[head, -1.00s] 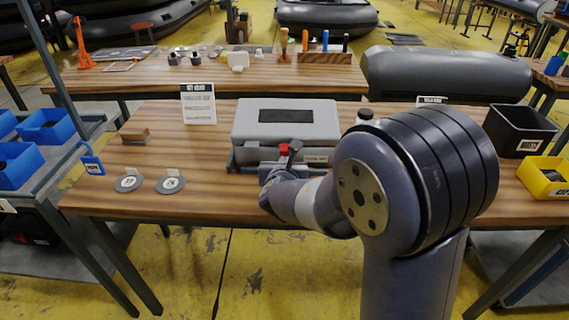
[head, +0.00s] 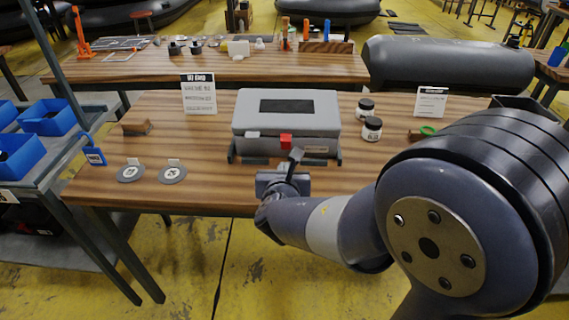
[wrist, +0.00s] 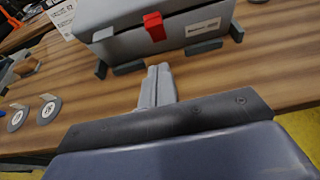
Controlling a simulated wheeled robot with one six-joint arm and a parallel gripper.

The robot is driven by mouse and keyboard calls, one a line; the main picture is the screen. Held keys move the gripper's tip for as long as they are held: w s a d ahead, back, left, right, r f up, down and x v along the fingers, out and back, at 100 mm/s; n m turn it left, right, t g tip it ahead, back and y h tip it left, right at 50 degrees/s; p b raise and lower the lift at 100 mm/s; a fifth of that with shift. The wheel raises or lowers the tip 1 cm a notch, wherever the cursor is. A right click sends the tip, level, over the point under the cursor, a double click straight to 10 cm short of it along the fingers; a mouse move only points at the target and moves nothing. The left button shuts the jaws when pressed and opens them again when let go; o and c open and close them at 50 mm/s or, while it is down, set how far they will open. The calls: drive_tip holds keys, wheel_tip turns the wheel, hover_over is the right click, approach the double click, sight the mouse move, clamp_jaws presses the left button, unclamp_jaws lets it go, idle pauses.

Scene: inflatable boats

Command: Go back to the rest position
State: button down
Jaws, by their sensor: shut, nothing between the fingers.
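My gripper (head: 295,161) is at the front edge of the wooden workbench, just in front of the grey case. In the wrist view my gripper (wrist: 158,72) shows its two fingers together with nothing between them. The grey case (head: 287,127) is shut and stands on the bench between dark corner blocks. It has a red latch (head: 286,142) on its front, which also shows in the wrist view (wrist: 154,27). The fingertips are a little apart from the case in the wrist view. My arm covers the right front of the bench.
Two dark-lidded jars (head: 372,128) stand right of the case. Two grey discs (head: 172,174) and a wooden block (head: 136,127) lie at the left. A sign card (head: 198,95) stands behind. A shelf with blue bins (head: 47,118) is at the left. Yellow floor is open in front.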

idle(0.3)
drive_tip(key=x, duration=0.5)
drive_tip(key=r+x, duration=0.1)
drive_tip(key=x, duration=0.1)
drive_tip(key=shift+w+b, duration=0.3)
drive_tip(key=shift+w, duration=0.2)
drive_tip(key=shift+w+f, duration=0.1)
drive_tip(key=shift+f, duration=0.2)
